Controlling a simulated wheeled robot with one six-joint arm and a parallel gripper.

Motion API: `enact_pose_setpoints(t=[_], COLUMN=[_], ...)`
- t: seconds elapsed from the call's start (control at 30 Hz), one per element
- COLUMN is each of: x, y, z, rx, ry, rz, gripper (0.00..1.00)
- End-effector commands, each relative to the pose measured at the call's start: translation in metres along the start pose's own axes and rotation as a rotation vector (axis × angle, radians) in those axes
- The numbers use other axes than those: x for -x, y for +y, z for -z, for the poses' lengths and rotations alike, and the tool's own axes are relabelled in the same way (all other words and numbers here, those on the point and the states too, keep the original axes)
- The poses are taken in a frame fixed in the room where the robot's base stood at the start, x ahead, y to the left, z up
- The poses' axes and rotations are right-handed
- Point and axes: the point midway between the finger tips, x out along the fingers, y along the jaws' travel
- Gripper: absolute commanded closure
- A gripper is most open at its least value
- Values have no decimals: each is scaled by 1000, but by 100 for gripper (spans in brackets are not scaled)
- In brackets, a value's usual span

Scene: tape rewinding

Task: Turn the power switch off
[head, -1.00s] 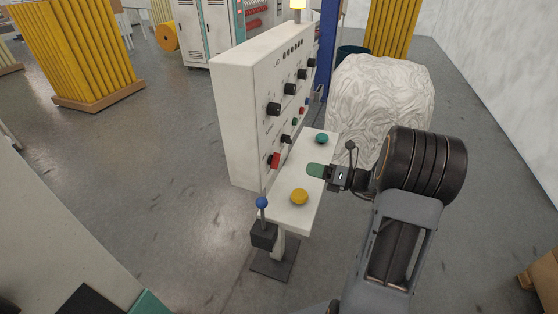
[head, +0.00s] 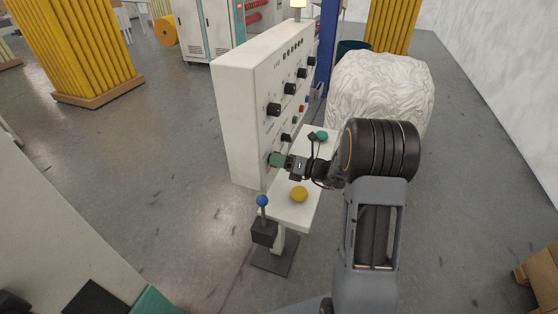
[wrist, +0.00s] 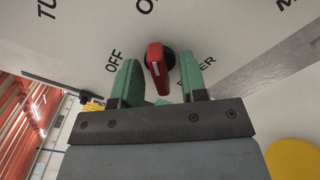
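The power switch is a red rotary handle (wrist: 155,66) on a black base, set in the pale panel (head: 240,120). In the wrist view, the words OFF and POWER show on the panel around it, with POWER partly hidden by a finger. My gripper (wrist: 160,80) is open, with one green finger on each side of the red handle. The left finger is a little apart from it, and I cannot tell whether the right finger touches it. In the head view, my gripper (head: 276,160) is at the panel's lower part and hides the switch.
A blue-knobbed lever (head: 262,202) stands at the near end. Black knobs (head: 274,109) sit above on the panel. A white wrapped bale (head: 380,90) stands behind.

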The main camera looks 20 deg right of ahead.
Motion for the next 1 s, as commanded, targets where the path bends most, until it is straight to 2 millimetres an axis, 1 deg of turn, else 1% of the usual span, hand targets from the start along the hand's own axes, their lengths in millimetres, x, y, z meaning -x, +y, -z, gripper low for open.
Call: enact_pose_setpoints(t=[0.1, 0.5, 0.83, 1.0], x=[0, 0, 0, 0], y=[0, 0, -1, -2], z=[0, 0, 1, 2], rx=[0, 0, 19, 96], ry=[0, 0, 0, -1], rz=[0, 0, 0, 0], gripper=[61, 99, 100, 100])
